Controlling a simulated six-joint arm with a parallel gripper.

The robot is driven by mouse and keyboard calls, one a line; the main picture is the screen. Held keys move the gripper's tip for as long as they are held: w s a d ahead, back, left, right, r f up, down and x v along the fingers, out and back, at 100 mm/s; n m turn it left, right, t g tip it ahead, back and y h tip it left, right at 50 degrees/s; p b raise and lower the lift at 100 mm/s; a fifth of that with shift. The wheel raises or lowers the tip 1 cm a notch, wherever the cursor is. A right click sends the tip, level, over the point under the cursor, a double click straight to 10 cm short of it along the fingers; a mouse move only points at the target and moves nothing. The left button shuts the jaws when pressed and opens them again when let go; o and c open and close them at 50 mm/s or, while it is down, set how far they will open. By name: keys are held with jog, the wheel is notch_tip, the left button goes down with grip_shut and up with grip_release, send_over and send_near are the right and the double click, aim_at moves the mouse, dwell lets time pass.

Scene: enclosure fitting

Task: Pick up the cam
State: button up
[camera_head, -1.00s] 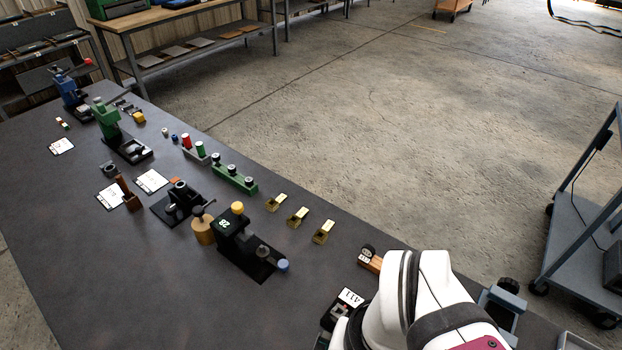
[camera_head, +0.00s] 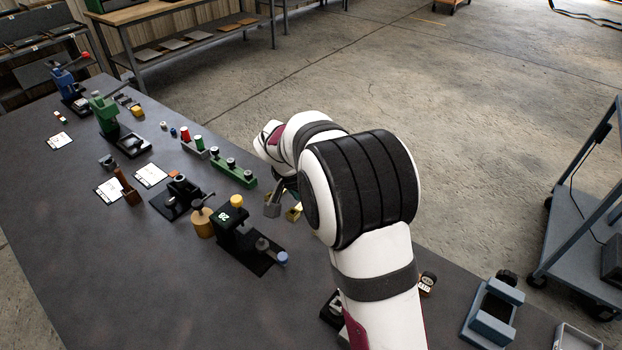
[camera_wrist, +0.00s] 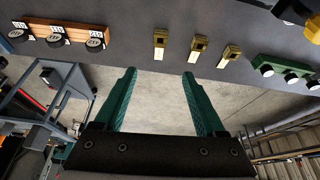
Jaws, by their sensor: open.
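No part is plainly marked as the cam. Candidates are three small brass pieces in a row, the left one (camera_wrist: 160,44), the middle one (camera_wrist: 198,48) and the right one (camera_wrist: 230,54) in the wrist view.
A black fixture with a yellow knob (camera_head: 237,201) stands close to the brass row. The green rack (camera_head: 233,172) is farther along the bench. A blue-grey fixture (camera_head: 492,312) stands at the lower right. The bench's left front area is clear.

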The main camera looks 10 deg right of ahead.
jog(key=x, duration=1.5)
jog(key=shift+s+a+f, duration=0.15)
jog(key=shift+s+f, duration=0.15)
grip_shut()
